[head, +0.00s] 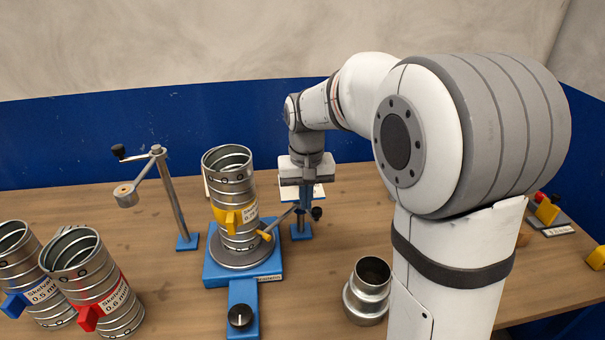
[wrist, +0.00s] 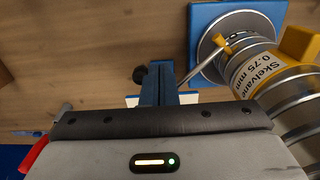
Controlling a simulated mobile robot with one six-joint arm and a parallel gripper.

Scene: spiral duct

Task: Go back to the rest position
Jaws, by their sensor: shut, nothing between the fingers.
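My gripper (head: 303,182) points down above the wooden table, behind and to the right of the duct standing on the turntable. It is shut and empty. Its fingers are hard to make out against the blue stand below it. In the wrist view its dark front edge (wrist: 160,122) fills the bottom. The silvery spiral duct (head: 232,190) with a yellow clamp stands upright on a grey turntable with a blue base (head: 268,268). The duct also shows at the right of the wrist view (wrist: 262,75), apart from my gripper.
A blue-footed stand with a crank arm (head: 168,190) is left of the duct. A second blue stand (head: 301,230) with a rod is right of it. Two ducts with blue (head: 28,270) and red (head: 90,280) clamps stand front left. A metal fitting (head: 367,290) stands front centre.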

